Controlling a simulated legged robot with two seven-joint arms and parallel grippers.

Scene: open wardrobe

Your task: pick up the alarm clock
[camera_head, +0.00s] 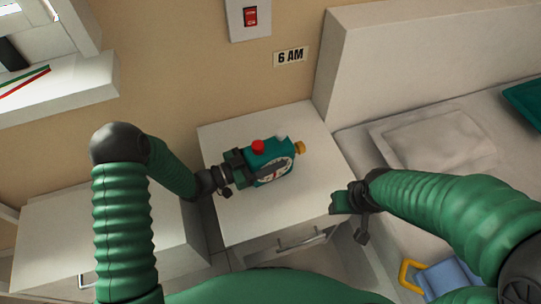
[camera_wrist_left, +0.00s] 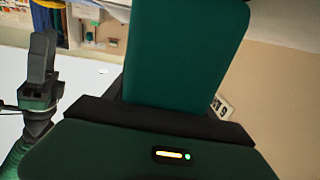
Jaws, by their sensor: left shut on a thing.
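The alarm clock (camera_head: 272,165) is teal with a white dial, a red button on top and an orange knob at its right. It is over the white nightstand top (camera_head: 290,205); I cannot tell whether it touches the surface. My left gripper (camera_head: 240,166) is shut on the clock's left side. In the left wrist view a teal face of the clock (camera_wrist_left: 185,50) fills the upper middle, and its dial is hidden. My right gripper (camera_head: 345,201) is apart from the clock, by the nightstand's right front edge; its jaws are too small to read.
A bed with a pillow (camera_head: 432,140) is at the right. A "6 AM" sign (camera_head: 291,57) and a red switch (camera_head: 250,16) are on the wall behind. A white cabinet (camera_head: 110,235) stands at the left. The nightstand's front and right top is clear.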

